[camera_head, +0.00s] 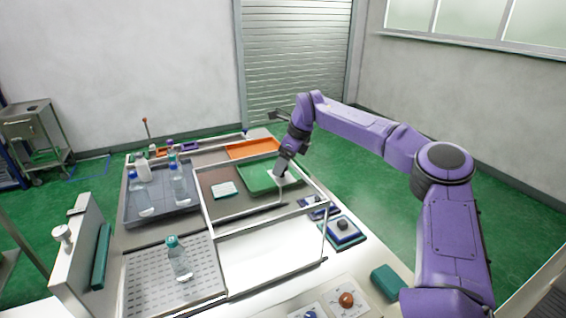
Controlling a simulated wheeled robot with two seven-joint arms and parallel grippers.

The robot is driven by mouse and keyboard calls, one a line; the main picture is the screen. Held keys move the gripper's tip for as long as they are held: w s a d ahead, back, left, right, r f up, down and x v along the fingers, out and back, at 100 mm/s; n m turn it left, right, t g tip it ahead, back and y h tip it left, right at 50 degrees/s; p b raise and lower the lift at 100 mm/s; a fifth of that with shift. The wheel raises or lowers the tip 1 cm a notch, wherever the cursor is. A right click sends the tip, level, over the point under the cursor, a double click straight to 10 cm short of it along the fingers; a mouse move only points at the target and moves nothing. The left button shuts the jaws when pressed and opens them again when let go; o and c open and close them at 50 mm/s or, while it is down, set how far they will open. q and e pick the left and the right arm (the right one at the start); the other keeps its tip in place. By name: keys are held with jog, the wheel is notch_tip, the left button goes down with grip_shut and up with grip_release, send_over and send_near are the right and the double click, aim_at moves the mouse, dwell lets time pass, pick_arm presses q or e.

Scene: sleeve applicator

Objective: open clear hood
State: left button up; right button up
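The clear hood seems to be the thin pale frame (258,217) over the middle of the machine. Its see-through panels are hard to make out, so I cannot tell how far it is raised. My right gripper (281,174) points down over the green tray (257,183), behind the hood's front bar. A small white piece shows at its fingertips. The fingers are too small to tell whether they are open or shut, or whether they touch the frame. My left gripper is not in view.
A grey tray (158,219) with several bottles stands at the left. A teal-capped bottle (179,258) stands on the perforated plate (140,276). An orange tray (252,149) lies at the back. Knob panels (342,232) line the right side. A white plate (265,260) in front is bare.

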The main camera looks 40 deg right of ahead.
jog(key=b+v, duration=0.2)
jog(key=v, duration=0.8)
jog(key=shift+r, duration=0.25)
